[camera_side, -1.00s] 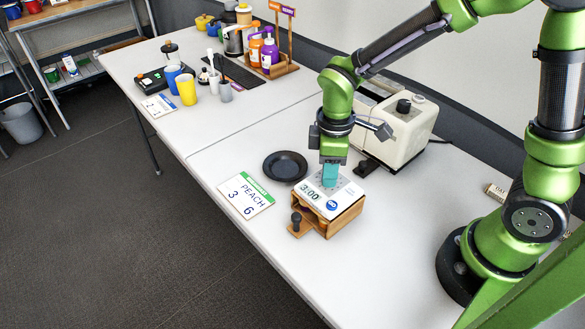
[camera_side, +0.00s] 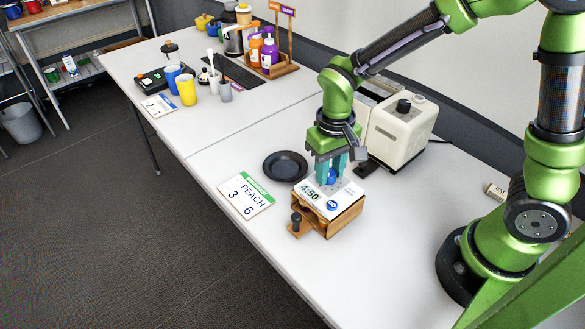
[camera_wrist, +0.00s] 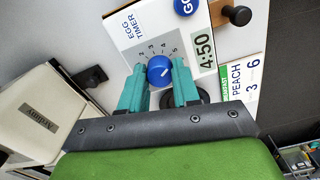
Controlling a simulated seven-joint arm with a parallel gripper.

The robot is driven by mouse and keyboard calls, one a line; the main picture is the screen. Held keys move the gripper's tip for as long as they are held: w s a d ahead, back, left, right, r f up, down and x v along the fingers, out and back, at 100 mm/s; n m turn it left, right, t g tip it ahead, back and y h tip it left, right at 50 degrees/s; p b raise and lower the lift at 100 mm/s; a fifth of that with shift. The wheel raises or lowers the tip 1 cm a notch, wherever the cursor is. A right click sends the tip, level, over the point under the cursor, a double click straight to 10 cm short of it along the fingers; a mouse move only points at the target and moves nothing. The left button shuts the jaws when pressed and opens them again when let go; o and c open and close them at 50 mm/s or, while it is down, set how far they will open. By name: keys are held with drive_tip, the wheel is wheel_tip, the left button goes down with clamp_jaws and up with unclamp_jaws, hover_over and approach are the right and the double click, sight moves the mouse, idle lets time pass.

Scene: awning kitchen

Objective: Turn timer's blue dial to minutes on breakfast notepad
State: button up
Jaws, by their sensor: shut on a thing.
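The egg timer (camera_side: 335,202) is a white-topped wooden box near the table's front edge. Its display reads 4:50 in both views. Its blue dial (camera_wrist: 160,71) has a white pointer mark and printed numbers around it; the dial also shows in the side view (camera_side: 331,177). My gripper (camera_side: 332,172) points down over the timer, its teal fingers shut on the dial from two sides. A blue round GO button (camera_side: 332,206) is on the top. The breakfast notepad (camera_side: 246,196) lies flat left of the timer, reading PEACH with 3 and 6.
A dark plate (camera_side: 285,166) lies just behind the timer and notepad. A cream toaster (camera_side: 401,130) stands close at the back right. A wooden piece with a dark knob (camera_side: 296,220) sits at the timer's front left. Cups and bottles stand far off.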

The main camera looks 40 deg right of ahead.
sight(330, 172)
drive_tip(key=m, duration=0.6)
drive_tip(key=shift+m, duration=0.3)
idle(0.4)
drive_tip(key=o, duration=1.1)
drive_tip(key=shift+c, duration=0.2)
wheel_tip(330, 172, up, 17)
